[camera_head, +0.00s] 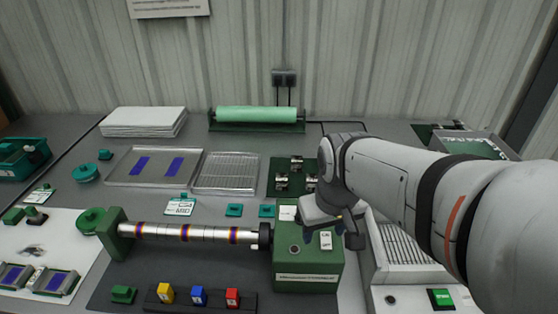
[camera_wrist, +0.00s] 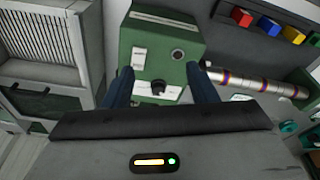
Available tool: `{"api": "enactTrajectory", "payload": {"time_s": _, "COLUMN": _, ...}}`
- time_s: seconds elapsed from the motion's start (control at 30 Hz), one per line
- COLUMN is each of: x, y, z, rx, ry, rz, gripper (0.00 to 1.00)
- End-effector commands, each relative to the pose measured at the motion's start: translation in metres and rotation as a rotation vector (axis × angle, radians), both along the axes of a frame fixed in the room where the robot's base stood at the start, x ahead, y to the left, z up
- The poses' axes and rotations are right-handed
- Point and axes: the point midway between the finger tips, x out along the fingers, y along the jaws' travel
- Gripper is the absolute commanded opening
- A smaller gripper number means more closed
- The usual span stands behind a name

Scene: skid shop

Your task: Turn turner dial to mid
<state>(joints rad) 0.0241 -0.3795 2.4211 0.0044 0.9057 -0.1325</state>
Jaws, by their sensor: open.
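The turner is a green box (camera_head: 308,270) at the middle right of the bench, with a striped metal roller (camera_head: 190,232) running left from it. My gripper (camera_wrist: 160,92) is open. Its two dark blue fingers show on either side of the dial, apart from it in the picture. I cannot tell how high they are above it. In the head view my gripper (camera_head: 325,228) hides the dial. The dial's setting is too small to read.
A card marked MID (camera_head: 179,206) lies behind the roller. Yellow, blue and red blocks (camera_head: 198,296) stand in front of it. A white vented machine (camera_head: 400,250) is close to the box's right. Trays (camera_head: 225,172) and a green roll (camera_head: 256,114) are at the back.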

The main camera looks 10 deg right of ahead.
Motion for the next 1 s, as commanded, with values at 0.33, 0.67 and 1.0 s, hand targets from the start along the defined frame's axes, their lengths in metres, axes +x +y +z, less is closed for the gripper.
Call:
{"api": "enactTrajectory", "payload": {"time_s": 0.33, "x": 0.117, "y": -0.003, "z": -0.016, "rx": -0.034, "ry": 0.143, "rz": 0.384, "gripper": 0.52}}
{"api": "enactTrajectory", "payload": {"time_s": 0.67, "x": 0.167, "y": -0.004, "z": -0.045, "rx": -0.033, "ry": 0.198, "rz": 0.577, "gripper": 0.52}}
{"api": "enactTrajectory", "payload": {"time_s": 1.0, "x": 0.168, "y": -0.003, "z": -0.090, "rx": -0.033, "ry": 0.204, "rz": 0.587, "gripper": 0.52}}
